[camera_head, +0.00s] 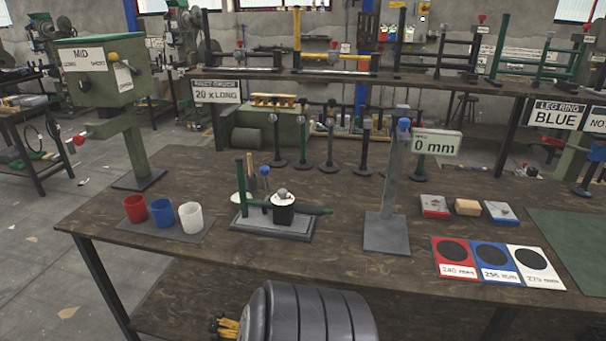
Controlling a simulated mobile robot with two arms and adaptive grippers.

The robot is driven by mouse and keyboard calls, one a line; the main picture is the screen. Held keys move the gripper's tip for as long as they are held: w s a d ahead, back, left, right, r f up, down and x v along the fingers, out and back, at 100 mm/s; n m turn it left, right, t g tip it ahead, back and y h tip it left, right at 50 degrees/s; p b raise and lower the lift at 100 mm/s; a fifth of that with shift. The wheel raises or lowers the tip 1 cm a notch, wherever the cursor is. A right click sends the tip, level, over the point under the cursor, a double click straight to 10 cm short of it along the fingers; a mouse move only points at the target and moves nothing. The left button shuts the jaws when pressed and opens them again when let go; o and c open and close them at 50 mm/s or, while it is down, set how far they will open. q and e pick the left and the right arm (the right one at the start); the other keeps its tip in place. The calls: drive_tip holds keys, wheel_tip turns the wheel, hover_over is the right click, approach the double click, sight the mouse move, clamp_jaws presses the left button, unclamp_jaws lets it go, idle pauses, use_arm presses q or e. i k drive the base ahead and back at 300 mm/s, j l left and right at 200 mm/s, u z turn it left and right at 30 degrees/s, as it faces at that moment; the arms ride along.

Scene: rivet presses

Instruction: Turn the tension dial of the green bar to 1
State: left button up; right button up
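A frame with green posts and a low green bar (530,81) stands at the right end of the back shelf. A small red knob (541,46) shows near it; any dial markings are too small to read. On the front table, a small fixture (262,238) holds a green post (241,186) and a short horizontal green bar (316,209). A black round part (283,213) with a pale top sits beside that bar; no number is readable on it. I cannot tell which green bar carries the tension dial.
A green press (98,75) marked MID stands left. Red (135,209), blue (162,213) and white (191,217) cups stand front left. A grey stand (386,225) with a 0 mm sign (431,145), small boxes (467,207) and coloured cards (494,263) are at right.

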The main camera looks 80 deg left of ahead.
sight(282, 193)
drive_tip(key=u, duration=2.95)
